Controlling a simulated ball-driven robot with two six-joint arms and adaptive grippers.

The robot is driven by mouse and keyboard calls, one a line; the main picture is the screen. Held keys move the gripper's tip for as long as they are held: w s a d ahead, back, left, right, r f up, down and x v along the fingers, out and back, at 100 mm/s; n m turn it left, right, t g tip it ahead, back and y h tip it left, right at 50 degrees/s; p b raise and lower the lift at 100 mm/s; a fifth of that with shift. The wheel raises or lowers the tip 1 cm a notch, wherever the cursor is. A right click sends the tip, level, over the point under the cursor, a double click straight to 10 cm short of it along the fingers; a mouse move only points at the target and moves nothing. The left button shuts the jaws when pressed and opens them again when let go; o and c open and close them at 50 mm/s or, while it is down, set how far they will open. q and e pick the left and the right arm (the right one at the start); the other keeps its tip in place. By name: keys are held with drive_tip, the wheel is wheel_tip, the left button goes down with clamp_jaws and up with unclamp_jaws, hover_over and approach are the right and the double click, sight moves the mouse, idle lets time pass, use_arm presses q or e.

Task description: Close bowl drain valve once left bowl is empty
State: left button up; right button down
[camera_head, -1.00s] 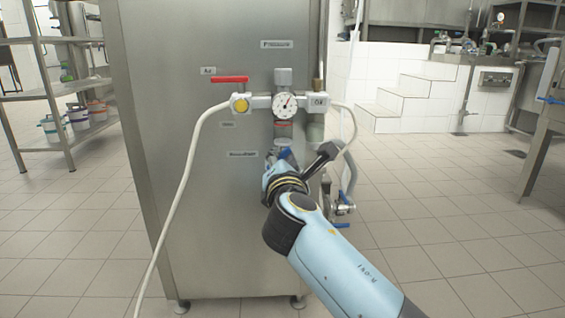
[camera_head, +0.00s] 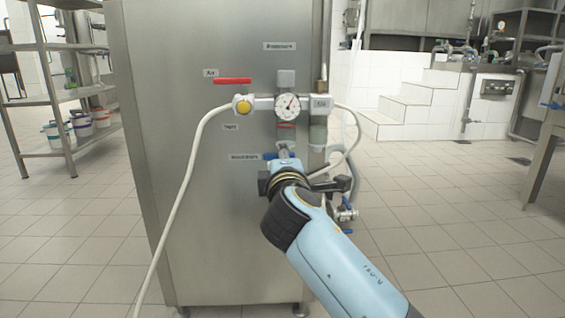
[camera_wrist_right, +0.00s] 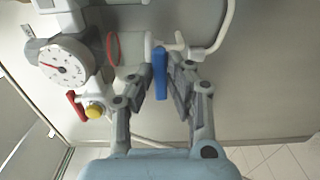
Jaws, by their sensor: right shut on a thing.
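The blue valve handle (camera_head: 270,156) is on the steel cabinet front, beside a small label that seems to read bowl drain (camera_head: 243,157). My right arm comes from the lower right and its gripper (camera_head: 285,163) is at this handle, partly hiding it. The left gripper is not in view. No bowl shows in either view, so its fill cannot be told.
Above the handle are a round pressure gauge (camera_head: 287,107), a red lever (camera_head: 232,81) and a yellow button (camera_head: 242,106). A white hose (camera_head: 181,185) hangs to the left. Another blue-handled valve (camera_head: 346,214) sits low at the cabinet's right side. The tiled floor (camera_head: 440,235) to the right is clear.

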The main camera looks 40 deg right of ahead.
drive_tip(key=shift+f+m, duration=0.1)
drive_tip(key=shift+m, duration=0.2)
drive_tip(key=c, duration=1.3)
unclamp_jaws()
